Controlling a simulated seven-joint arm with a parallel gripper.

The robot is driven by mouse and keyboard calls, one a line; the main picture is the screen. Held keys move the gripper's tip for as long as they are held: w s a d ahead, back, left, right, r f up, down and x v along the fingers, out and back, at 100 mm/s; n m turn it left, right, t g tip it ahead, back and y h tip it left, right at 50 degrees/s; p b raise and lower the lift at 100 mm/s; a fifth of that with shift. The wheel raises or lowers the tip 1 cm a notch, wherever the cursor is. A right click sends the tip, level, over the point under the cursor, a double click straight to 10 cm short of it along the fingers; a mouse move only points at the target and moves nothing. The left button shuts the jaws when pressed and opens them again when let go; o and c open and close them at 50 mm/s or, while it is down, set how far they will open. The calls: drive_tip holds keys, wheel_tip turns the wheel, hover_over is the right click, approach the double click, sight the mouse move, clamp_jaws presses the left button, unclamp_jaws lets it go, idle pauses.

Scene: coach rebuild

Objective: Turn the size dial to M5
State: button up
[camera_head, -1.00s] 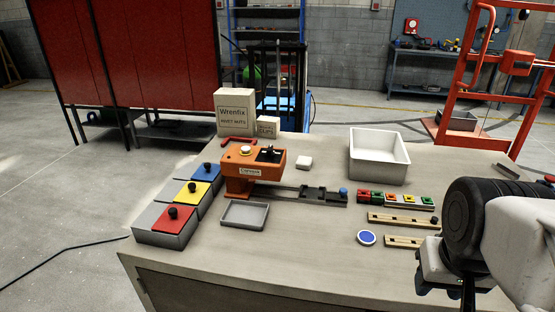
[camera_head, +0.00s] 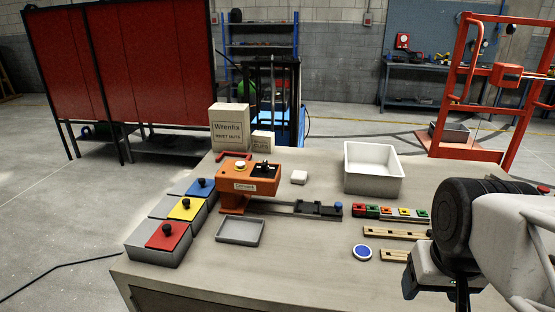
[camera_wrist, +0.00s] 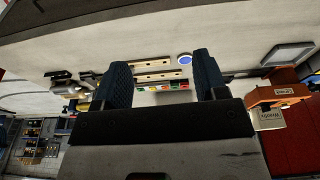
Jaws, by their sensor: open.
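The orange machine (camera_head: 250,180) stands on the bench, left of centre, with a label on its front. A round cream knob (camera_head: 240,165) and a black part (camera_head: 263,168) sit on its top. I cannot tell which of these is the size dial, and no M5 mark is readable. A rail with a black slide (camera_head: 317,209) and a blue end knob runs right from the machine. In the wrist view the machine (camera_wrist: 280,95) appears upside down at the right. My gripper (camera_wrist: 162,82) is open and empty, well apart from the machine, over the bench's right side.
Red, yellow and blue lidded bins (camera_head: 167,237) line the left edge. A grey tray (camera_head: 240,232) lies before the machine. A white bin (camera_head: 373,168), coloured blocks (camera_head: 390,213), wooden strips (camera_head: 394,233) and a blue disc (camera_head: 362,253) occupy the right. Boxes (camera_head: 230,128) stand behind.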

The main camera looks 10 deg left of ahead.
drive_tip(key=w+a+r+n, duration=0.2)
drive_tip(key=w+a+r, duration=0.1)
drive_tip(key=w, duration=0.3)
drive_tip(key=w+a+r+n, duration=0.2)
drive_tip(key=w+r+n, duration=0.1)
drive_tip(key=w, duration=0.4)
drive_tip(key=n+g, duration=0.3)
drive_tip(key=n, duration=1)
hover_over(264, 162)
drive_tip(key=shift+s+d+f, duration=0.1)
drive_tip(key=shift+s+f, duration=0.05)
drive_tip(key=shift+f, duration=0.4)
drive_tip(key=shift+s+d+f, duration=0.1)
drive_tip(key=shift+f, duration=0.45)
drive_tip(key=shift+w+a, duration=0.1)
drive_tip(key=shift+a, duration=0.05)
drive_tip(key=shift+f, duration=0.1)
drive_tip(key=shift+f, duration=3.85)
